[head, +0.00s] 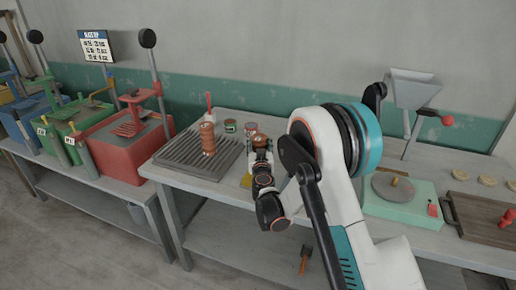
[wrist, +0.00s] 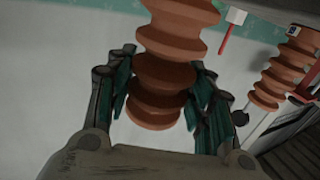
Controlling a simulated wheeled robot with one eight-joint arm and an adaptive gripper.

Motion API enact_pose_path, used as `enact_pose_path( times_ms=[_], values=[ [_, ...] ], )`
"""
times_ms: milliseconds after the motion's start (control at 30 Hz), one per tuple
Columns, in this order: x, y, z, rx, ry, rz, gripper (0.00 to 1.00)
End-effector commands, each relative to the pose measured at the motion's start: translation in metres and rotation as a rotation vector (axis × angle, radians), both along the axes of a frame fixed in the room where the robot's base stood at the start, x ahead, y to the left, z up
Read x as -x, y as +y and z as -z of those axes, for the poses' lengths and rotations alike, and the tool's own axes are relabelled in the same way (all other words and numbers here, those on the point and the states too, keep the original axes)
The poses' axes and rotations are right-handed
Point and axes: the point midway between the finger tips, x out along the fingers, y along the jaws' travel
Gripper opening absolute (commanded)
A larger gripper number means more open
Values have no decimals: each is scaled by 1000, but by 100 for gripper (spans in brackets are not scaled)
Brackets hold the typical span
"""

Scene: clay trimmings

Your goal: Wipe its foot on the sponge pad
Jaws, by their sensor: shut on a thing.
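A brown ribbed clay piece (wrist: 165,80) stands between the fingers of my gripper (wrist: 160,95) in the wrist view, and my gripper is shut on it. Its upper part runs out of the top of that view. In the head view my gripper (head: 262,150) is above the bench, right of the slatted rack, and the held piece is mostly hidden there. A small yellow patch (head: 246,181), possibly the sponge pad, shows on the bench just left of my gripper; the rest of it is covered by my arm.
A second brown ribbed piece (head: 208,138) stands on the grey slatted rack (head: 178,155); it also shows in the wrist view (wrist: 272,85). A red-handled tool and two small cans (head: 230,125) are behind. Red press (head: 125,145) at left; green scale (head: 385,207) and wooden board (head: 470,220) at right.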

Motion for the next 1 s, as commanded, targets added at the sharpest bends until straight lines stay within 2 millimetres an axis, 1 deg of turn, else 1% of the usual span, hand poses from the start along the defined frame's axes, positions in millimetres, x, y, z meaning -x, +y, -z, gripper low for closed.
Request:
enact_pose_path(
  times_ms=[300,467,567,1000],
  values=[
    [-15,-6,0,0,0,0,5],
    [-17,-6,0,0,0,0,5],
    [-15,-5,0,0,0,-1,5],
    [7,3,0,0,0,-1,5]
  ],
)
